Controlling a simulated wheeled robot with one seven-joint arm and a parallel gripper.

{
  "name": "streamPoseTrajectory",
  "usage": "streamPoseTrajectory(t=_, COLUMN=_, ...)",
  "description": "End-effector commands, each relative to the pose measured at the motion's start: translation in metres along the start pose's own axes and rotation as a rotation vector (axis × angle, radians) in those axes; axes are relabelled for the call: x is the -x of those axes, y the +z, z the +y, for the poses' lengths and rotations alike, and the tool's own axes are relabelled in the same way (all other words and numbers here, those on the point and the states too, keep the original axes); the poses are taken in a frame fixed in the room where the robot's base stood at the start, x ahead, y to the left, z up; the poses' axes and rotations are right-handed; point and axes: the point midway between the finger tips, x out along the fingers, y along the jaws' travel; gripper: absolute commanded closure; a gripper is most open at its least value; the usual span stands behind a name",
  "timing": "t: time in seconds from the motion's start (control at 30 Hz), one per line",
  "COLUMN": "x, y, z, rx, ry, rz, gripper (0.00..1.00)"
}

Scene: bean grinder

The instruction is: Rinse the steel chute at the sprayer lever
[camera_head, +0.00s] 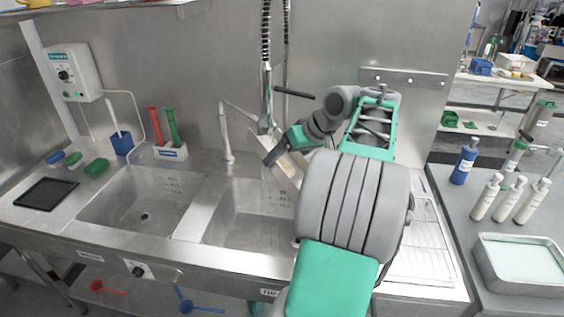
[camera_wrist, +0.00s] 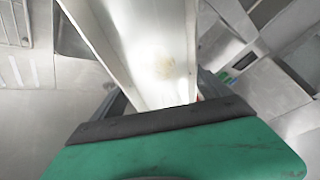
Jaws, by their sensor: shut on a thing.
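The steel chute (camera_wrist: 150,45) fills the middle of the wrist view, a shiny trough with a faint brownish stain on its inner face. In the head view the chute (camera_head: 287,170) is tilted over the right basin, partly hidden behind my arm. My gripper (camera_head: 272,155) is shut on the chute. The sprayer (camera_head: 266,95) hangs from a coiled hose in front of the back wall, just above the chute. Its dark lever (camera_head: 295,93) sticks out to the right. I cannot tell whether chute and sprayer touch.
The left basin (camera_head: 140,200) is empty. A faucet (camera_head: 226,135) stands between the basins. Bottles (camera_head: 485,197) and a tray (camera_head: 520,262) stand on the right table.

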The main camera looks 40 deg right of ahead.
Motion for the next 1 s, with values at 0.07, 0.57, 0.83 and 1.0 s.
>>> streamPoseTrajectory(t=0.07, x=-0.001, y=-0.002, z=-0.004, rx=0.002, ry=0.001, rz=0.002, gripper=0.75)
streamPoseTrajectory(t=0.57, x=0.001, y=-0.002, z=-0.003, rx=0.0, ry=0.001, rz=0.001, gripper=0.75)
streamPoseTrajectory(t=0.83, x=0.003, y=0.0, z=0.004, rx=0.001, ry=0.001, rz=0.002, gripper=0.75)
streamPoseTrajectory(t=1.0, x=0.002, y=0.0, z=0.003, rx=0.001, ry=0.001, rz=0.002, gripper=0.75)
